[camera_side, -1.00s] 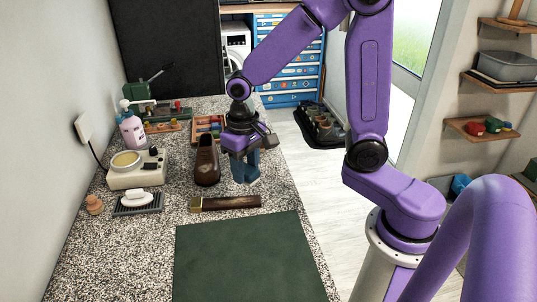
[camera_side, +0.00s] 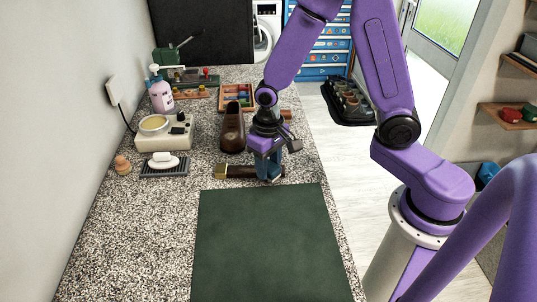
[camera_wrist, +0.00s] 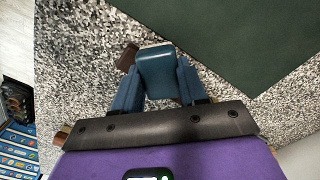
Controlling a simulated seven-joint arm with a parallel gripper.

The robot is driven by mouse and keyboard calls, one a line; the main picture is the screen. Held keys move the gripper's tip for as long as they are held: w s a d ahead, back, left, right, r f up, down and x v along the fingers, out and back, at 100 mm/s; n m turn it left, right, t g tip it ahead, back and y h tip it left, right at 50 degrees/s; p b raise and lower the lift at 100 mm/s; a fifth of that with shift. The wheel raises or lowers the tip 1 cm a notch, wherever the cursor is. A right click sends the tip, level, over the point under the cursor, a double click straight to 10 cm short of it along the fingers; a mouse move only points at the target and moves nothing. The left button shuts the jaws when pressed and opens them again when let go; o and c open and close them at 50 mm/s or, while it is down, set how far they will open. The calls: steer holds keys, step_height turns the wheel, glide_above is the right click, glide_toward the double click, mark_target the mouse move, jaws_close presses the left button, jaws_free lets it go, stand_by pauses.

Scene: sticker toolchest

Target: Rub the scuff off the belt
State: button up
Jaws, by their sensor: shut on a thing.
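The belt (camera_side: 238,171) is a dark brown strap with a brass buckle at its left end, lying on the speckled counter behind the green mat. My gripper (camera_side: 269,178) is over its right part and hides some of it. In the wrist view my gripper (camera_wrist: 158,88) has its blue fingers shut on a teal block (camera_wrist: 156,66). A small brown piece, probably the belt (camera_wrist: 126,58), shows beside the block. Whether the block touches the belt I cannot tell. No scuff can be made out.
The green mat (camera_side: 270,240) lies in front, bare. A brown shoe (camera_side: 232,130) stands behind the belt. To the left are a soap dish (camera_side: 165,167), a cream appliance (camera_side: 162,137) and a pump bottle (camera_side: 161,97). The counter's right edge drops to the floor.

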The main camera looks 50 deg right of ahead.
mark_target(248, 165)
steer(key=shift+w+d+r, duration=0.2)
steer(key=shift+w+d, duration=0.2)
steer(key=shift+d, duration=0.1)
steer(key=shift+w+d+f, duration=0.25)
steer(key=shift+w+d, duration=0.25)
steer(key=shift+d, duration=0.05)
steer(key=shift+w+d, duration=0.45)
steer(key=shift+d, duration=0.1)
steer(key=shift+w+a, duration=0.6)
steer(key=shift+a, duration=0.05)
steer(key=shift+s+a, duration=1.2)
steer(key=shift+a, duration=0.5)
steer(key=shift+w+a, duration=0.5)
steer(key=shift+w, duration=0.15)
steer(key=shift+w+d, duration=0.6)
steer(key=shift+d, duration=0.2)
steer(key=shift+w+d, duration=0.6)
steer(key=shift+d, duration=0.2)
steer(key=shift+w+a, duration=0.45)
steer(key=shift+w, duration=0.15)
steer(key=shift+w+a, duration=0.1)
steer(key=shift+a, duration=0.15)
steer(key=shift+s+a, duration=1.35)
steer(key=shift+a, duration=0.1)
step_height(248, 165, up, 8)
steer(key=shift+r, duration=0.1)
